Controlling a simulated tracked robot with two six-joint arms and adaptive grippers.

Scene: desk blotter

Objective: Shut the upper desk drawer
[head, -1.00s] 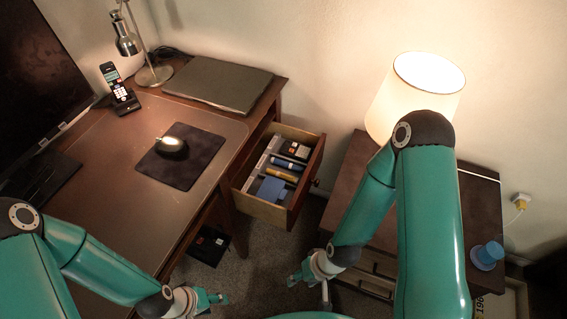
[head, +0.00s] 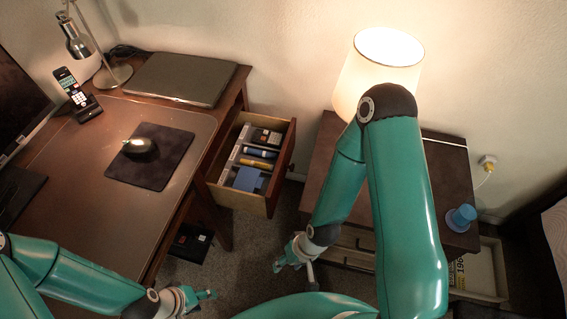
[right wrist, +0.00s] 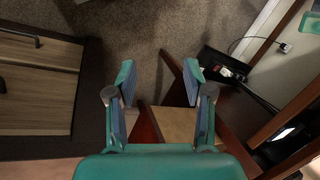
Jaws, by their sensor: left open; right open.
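The upper desk drawer (head: 271,199) sticks out open from the right side of the desk, in the middle of the head view. Inside it lie a blue box, a yellow item, a dark blue item and other small things. In the right wrist view a pale wooden panel with dark edges, probably part of the drawer (right wrist: 172,122), shows beyond and below the fingers. My right gripper (head: 283,262) is open and empty, in front of and below the drawer, apart from it. Its two fingers are spread in the right wrist view (right wrist: 159,78). My left gripper (head: 208,300) is open and empty near the desk's front edge.
The desk (head: 95,215) bears a mouse pad (head: 165,165), phone (head: 75,95), laptop (head: 180,78) and desk lamp. A nightstand (head: 440,165) with a lit lamp (head: 380,75) and blue cup (head: 460,217) stands right of the drawer. Carpet lies in the gap. A dark box is under the desk.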

